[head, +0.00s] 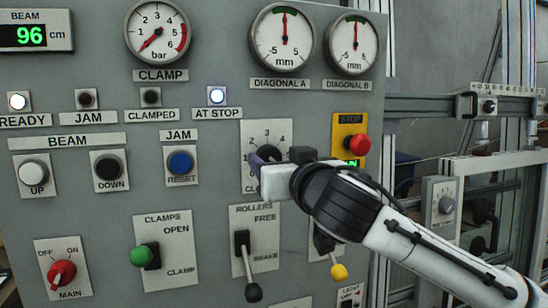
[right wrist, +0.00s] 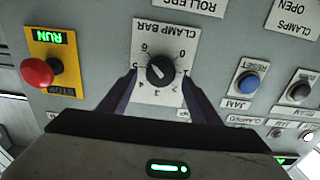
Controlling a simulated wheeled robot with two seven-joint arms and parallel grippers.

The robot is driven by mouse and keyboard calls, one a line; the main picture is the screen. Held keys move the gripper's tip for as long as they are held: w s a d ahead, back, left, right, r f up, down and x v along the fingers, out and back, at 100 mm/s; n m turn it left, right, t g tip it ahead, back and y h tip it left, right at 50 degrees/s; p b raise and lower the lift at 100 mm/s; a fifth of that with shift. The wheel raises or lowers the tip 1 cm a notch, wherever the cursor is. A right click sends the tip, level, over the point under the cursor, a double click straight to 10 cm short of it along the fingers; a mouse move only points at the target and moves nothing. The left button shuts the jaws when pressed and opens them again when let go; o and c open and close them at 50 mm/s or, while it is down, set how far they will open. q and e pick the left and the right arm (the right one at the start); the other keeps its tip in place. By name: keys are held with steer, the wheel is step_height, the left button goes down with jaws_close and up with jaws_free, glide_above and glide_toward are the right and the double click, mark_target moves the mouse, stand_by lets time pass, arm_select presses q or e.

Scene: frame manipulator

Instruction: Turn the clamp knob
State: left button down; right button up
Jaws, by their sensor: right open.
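The black clamp knob (right wrist: 160,70) sits on a white plate marked CLAMP BAR with a numbered scale, upside down in the right wrist view. In the head view the knob (head: 268,153) is partly hidden by my right gripper (head: 272,161). The right gripper is open, and its two dark fingers (right wrist: 160,76) stand on either side of the knob. Gaps show between the fingers and the knob. Whether the tips reach the panel face is unclear. The CLAMP pressure gauge (head: 158,32) has its needle low, near 0 to 1 bar. My left gripper is not seen.
The red stop button (head: 358,145) on its yellow plate is close to the right of the knob. The blue reset button (head: 180,163) is to the left. The rollers lever (head: 243,245) and a yellow-tipped lever (head: 339,271) are below. A metal frame stands at the right.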

steer(key=shift+x, duration=0.85)
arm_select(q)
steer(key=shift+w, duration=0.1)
arm_select(e)
steer(key=shift+c, duration=0.2)
